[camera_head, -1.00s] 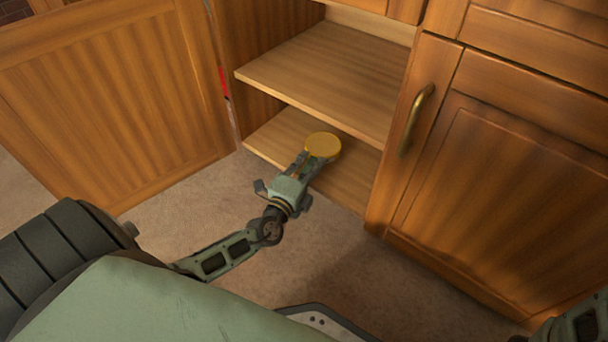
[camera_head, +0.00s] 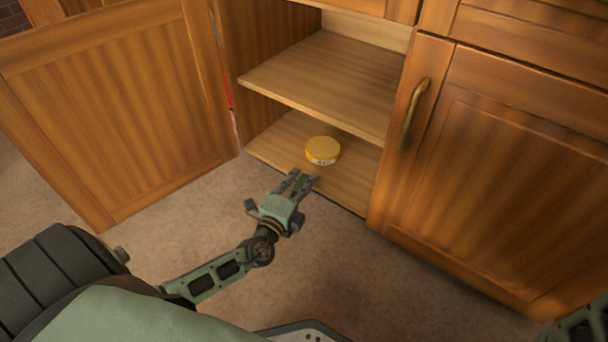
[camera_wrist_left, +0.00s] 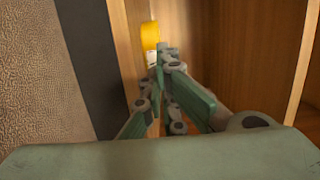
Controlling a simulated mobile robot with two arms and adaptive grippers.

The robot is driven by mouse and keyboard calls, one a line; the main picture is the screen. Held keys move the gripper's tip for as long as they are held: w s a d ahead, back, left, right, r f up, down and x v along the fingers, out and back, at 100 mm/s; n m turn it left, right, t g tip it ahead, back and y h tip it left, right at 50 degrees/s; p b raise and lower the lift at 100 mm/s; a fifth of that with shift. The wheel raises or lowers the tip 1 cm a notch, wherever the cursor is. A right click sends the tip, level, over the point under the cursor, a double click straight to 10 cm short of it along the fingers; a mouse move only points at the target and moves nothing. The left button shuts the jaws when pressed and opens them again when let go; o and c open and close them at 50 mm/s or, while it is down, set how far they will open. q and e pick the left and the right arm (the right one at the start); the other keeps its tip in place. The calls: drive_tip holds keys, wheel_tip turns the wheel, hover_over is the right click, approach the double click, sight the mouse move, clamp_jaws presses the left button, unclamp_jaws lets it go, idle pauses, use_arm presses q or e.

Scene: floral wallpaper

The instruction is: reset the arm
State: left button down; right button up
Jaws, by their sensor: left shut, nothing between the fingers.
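My left gripper (camera_head: 301,181) is shut and empty, just in front of the lower shelf of the open cabinet. Its fingers also show in the left wrist view (camera_wrist_left: 165,62). A round yellow container (camera_head: 322,150) with a pale label sits on the lower shelf, a short way beyond the fingertips and apart from them in the head view. In the left wrist view the yellow container (camera_wrist_left: 150,38) shows past the fingers, partly hidden by them. Part of my right arm shows at the bottom right corner of the head view; its gripper is out of view.
The cabinet's left door (camera_head: 110,110) stands open. A middle shelf (camera_head: 320,80) lies above the lower shelf (camera_head: 350,185). The closed right door (camera_head: 500,180) has a brass handle (camera_head: 413,115). The carpet (camera_head: 330,260) before the cabinet is clear.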

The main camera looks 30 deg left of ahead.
use_arm(q)
drive_tip(key=s+p, duration=0.2)
drive_tip(key=s, duration=0.5)
drive_tip(key=shift+s+d, duration=0.3)
drive_tip(key=shift+d, duration=0.1)
